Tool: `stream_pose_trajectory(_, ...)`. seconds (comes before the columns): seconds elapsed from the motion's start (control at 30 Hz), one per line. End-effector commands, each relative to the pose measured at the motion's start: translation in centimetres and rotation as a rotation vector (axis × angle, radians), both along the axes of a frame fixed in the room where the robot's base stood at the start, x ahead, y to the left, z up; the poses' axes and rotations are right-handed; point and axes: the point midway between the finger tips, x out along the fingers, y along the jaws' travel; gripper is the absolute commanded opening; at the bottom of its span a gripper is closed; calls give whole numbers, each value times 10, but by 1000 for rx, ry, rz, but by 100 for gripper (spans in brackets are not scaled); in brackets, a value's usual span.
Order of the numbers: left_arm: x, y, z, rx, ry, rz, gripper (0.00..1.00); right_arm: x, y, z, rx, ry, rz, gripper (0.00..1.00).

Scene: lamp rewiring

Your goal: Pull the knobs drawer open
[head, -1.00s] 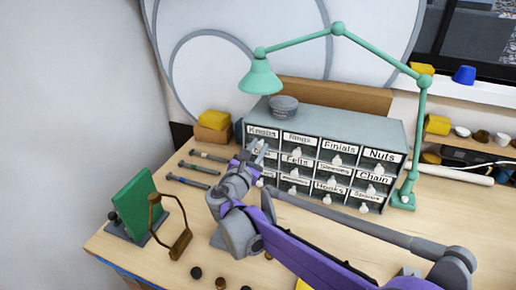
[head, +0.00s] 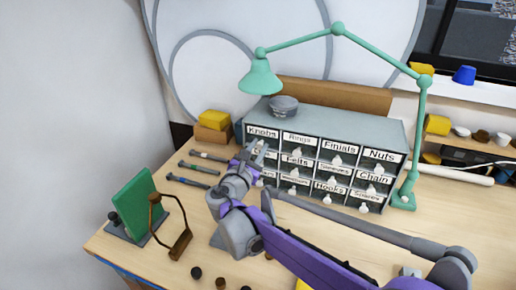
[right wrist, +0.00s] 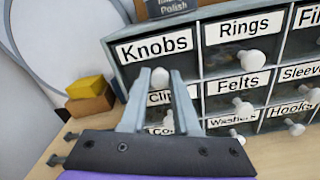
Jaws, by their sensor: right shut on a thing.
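The grey drawer cabinet (head: 350,117) stands at the back of the bench with labelled fronts and white knobs. The drawer labelled Knobs (right wrist: 156,46) is its top-left one; its label also shows in the head view (head: 262,132). My right gripper (right wrist: 161,76) is shut on that drawer's white knob (right wrist: 160,77), one finger on each side. In the head view the right gripper (head: 258,152) is in front of the Knobs column and hides part of the labels below. I cannot tell whether the drawer stands out from the cabinet. My left gripper is not in view.
A green lamp (head: 261,78) arches over the cabinet, its base (head: 403,199) close to the right end. A round grey tin (head: 284,105) sits on top. Screwdrivers (head: 190,181) lie left of the cabinet. A green panel (head: 133,203) stands at the front left.

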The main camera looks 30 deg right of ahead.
Motion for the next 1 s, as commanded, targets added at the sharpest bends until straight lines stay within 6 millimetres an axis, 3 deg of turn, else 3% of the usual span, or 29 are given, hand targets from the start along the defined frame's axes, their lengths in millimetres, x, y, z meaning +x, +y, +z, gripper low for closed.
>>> stream_pose_trajectory(0.4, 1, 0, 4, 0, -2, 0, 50, -52, 64, 0, 1, 0, 4, 0)
stream_pose_trajectory(0.8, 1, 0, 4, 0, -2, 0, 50, -60, 70, 0, -1, 1, 0, 0)
stream_pose_trajectory(0.83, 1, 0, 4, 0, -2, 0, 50, -60, 70, 0, -1, 1, 0, 33)
stream_pose_trajectory(1.0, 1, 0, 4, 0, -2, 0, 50, -60, 70, 0, 0, 0, 0, 60)
